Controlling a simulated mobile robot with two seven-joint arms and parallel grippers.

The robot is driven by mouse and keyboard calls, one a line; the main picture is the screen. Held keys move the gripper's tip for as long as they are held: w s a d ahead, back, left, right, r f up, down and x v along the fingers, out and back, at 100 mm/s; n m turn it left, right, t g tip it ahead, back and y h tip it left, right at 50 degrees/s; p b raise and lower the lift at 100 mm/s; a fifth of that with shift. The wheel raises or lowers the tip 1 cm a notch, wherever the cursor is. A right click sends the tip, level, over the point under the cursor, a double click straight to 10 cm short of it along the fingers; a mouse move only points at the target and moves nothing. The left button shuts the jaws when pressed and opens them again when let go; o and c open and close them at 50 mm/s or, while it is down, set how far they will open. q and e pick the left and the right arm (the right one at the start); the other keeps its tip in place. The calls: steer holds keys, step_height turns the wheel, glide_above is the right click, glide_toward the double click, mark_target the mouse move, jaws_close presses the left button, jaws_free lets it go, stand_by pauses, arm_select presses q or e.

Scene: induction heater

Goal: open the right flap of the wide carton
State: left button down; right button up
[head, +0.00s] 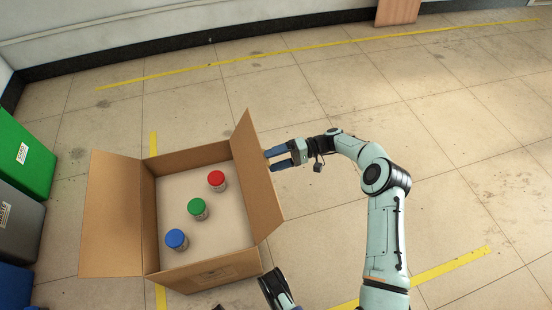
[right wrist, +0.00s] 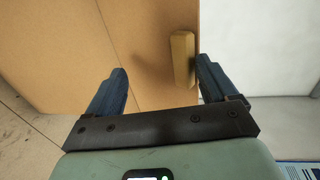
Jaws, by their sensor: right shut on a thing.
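The wide carton (head: 205,272) stands open on the floor. Its right flap (head: 256,185) is swung up and leans outward to the right. Its left flap (head: 112,215) is folded out to the left. My right gripper (head: 268,159) is at the outer side of the right flap, its two blue fingers reaching to the board. In the right wrist view the cardboard (right wrist: 145,35) fills the space ahead of the fingers, and a small tan tab (right wrist: 183,60) lies against the right finger. The jaws are shut on the flap; the exact contact is partly hidden.
Inside the carton are a red-lidded jar (head: 216,180), a green-lidded jar (head: 197,208) and a blue-lidded jar (head: 176,239). A green bin (head: 22,155) and a grey bin (head: 18,220) stand at the left. The floor beyond the carton is clear.

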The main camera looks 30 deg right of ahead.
steer(key=shift+s+a+f, duration=0.1)
steer(key=shift+s+f, duration=0.15)
steer(key=shift+f, duration=0.4)
steer(key=shift+c, duration=0.2)
steer(key=shift+d, duration=0.2)
steer(key=shift+c, duration=0.4)
steer(key=v, duration=0.6)
steer(key=shift+w+d+r+p, duration=0.15)
steer(key=shift+d+r+p, duration=0.05)
steer(key=shift+r+p, duration=0.1)
steer(key=shift+c, duration=0.3)
arm_select(q)
steer(key=shift+b, duration=0.3)
arm_select(e)
steer(key=v, duration=0.7)
steer(key=shift+r, duration=0.35)
